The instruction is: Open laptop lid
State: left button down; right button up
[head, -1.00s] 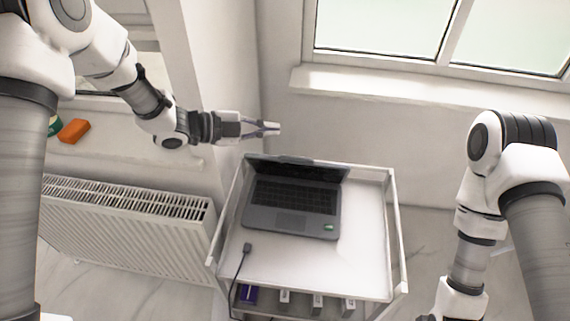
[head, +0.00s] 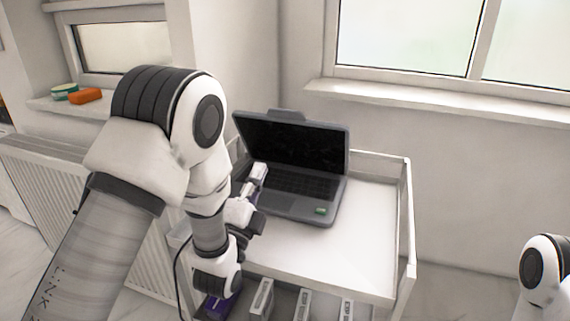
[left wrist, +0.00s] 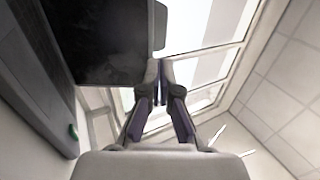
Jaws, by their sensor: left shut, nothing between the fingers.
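The dark grey laptop (head: 298,208) sits on the white cart with its lid (head: 292,145) raised and the black screen facing me. The keyboard and a green sticker on the base show. My left gripper (head: 260,170) is shut and empty at the left side of the laptop, close to the lid's lower left; I cannot tell whether it touches. In the left wrist view the shut fingers (left wrist: 159,72) are beside the dark screen (left wrist: 95,40), with the laptop base (left wrist: 35,75) at the left. My right gripper is outside the view.
The white cart (head: 365,235) has raised rails, and its top is clear right of and in front of the laptop. Boxes stand on its lower shelf. A radiator (head: 130,240) is at the left, a window sill (head: 430,98) behind. An orange block (head: 86,96) lies on the left sill.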

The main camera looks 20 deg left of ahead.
pick_arm(q)
jog(key=p, duration=0.2)
send_near(283, 113)
jog(key=x, duration=0.7)
jog(key=shift+w, duration=0.15)
